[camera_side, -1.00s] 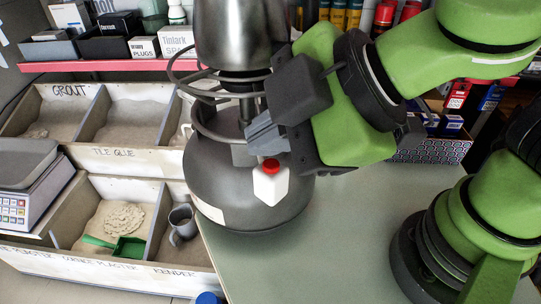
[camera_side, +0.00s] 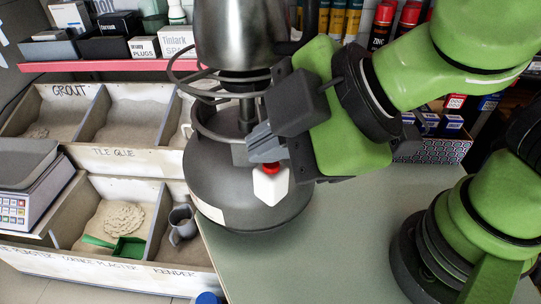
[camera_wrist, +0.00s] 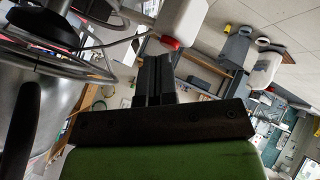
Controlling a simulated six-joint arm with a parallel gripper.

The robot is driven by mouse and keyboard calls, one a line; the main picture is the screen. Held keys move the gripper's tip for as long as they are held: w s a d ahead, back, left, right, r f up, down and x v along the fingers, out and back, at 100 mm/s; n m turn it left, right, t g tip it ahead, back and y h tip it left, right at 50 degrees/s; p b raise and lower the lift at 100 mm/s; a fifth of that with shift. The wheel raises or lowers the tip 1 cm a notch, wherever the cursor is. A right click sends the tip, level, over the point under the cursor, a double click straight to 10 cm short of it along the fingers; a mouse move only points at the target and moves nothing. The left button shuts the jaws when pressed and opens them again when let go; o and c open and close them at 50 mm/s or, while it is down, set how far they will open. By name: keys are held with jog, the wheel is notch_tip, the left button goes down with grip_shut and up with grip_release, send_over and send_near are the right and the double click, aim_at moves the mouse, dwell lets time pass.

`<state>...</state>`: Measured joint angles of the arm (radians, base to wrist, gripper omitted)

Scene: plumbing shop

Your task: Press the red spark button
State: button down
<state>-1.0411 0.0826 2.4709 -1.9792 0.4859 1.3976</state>
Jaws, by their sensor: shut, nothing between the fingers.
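The red spark button (camera_side: 271,168) sits on top of a small white box (camera_side: 271,186) in front of the dark gas cylinder (camera_side: 236,207). My gripper (camera_side: 252,148) is shut and empty, its fingertips just above and to the left of the button in the side view. I cannot tell from there whether they touch it. In the wrist view the shut fingers (camera_wrist: 153,60) point at the red button (camera_wrist: 169,43), with the white box (camera_wrist: 182,18) beyond it; the fingertips look very close to the button.
A metal pot (camera_side: 236,35) stands over the cylinder, with curved metal rings (camera_side: 215,90) near my gripper. Bins of powder (camera_side: 130,110) stand at the left. The green tabletop (camera_side: 350,235) is clear in front of the cylinder.

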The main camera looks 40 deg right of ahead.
aim_at(272, 168)
jog(key=shift+f, duration=0.2)
dwell(0.3)
jog(key=shift+r, duration=0.65)
jog(key=shift+r, duration=0.1)
jog(key=shift+r, duration=2.9)
